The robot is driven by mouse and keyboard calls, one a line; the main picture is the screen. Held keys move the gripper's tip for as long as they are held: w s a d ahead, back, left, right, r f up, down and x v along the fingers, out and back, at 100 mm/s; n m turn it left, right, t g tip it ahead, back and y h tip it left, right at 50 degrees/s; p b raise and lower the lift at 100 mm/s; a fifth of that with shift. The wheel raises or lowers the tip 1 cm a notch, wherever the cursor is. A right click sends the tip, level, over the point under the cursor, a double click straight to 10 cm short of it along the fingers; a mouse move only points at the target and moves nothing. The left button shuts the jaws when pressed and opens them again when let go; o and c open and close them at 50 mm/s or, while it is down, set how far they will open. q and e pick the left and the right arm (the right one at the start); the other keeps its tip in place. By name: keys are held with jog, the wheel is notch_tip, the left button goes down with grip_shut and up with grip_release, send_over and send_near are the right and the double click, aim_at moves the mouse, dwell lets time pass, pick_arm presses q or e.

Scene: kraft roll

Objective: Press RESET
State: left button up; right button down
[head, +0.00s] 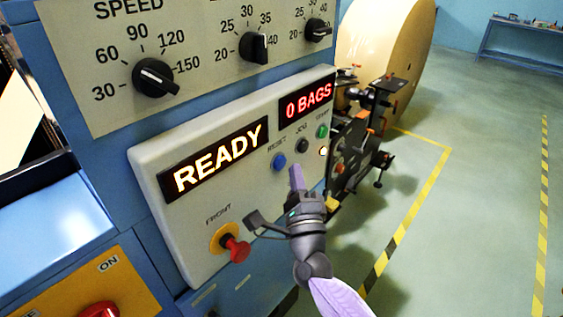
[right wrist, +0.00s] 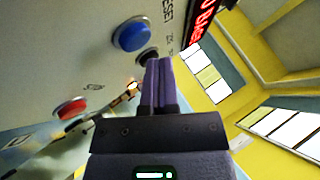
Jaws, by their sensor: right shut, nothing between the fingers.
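The blue RESET button (head: 279,161) is on the light panel, just under its RESET label. In the right wrist view the blue button (right wrist: 133,35) is up and left of the fingertips. My right gripper (head: 296,170) is shut and empty, its fingers pointing up in front of the panel, a little right of and below the button. In the right wrist view the shut fingers (right wrist: 159,75) overlap the edge of the dark JOG button (right wrist: 147,57). I cannot tell whether the fingers touch the panel. My left gripper is not in view.
The panel also has a JOG button (head: 302,145), a green START button (head: 322,131) and a red FRONT stop button (head: 236,248). A READY display (head: 214,158) and a 0 BAGS display (head: 307,99) are lit. A large kraft roll (head: 385,45) stands behind; floor at right is clear.

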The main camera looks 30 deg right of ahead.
jog(key=s, duration=0.1)
jog(key=s+d, duration=0.1)
jog(key=s+p, duration=0.1)
jog(key=s, duration=0.1)
jog(key=shift+s+d, duration=0.1)
jog(key=shift+d, duration=0.25)
dwell(0.3)
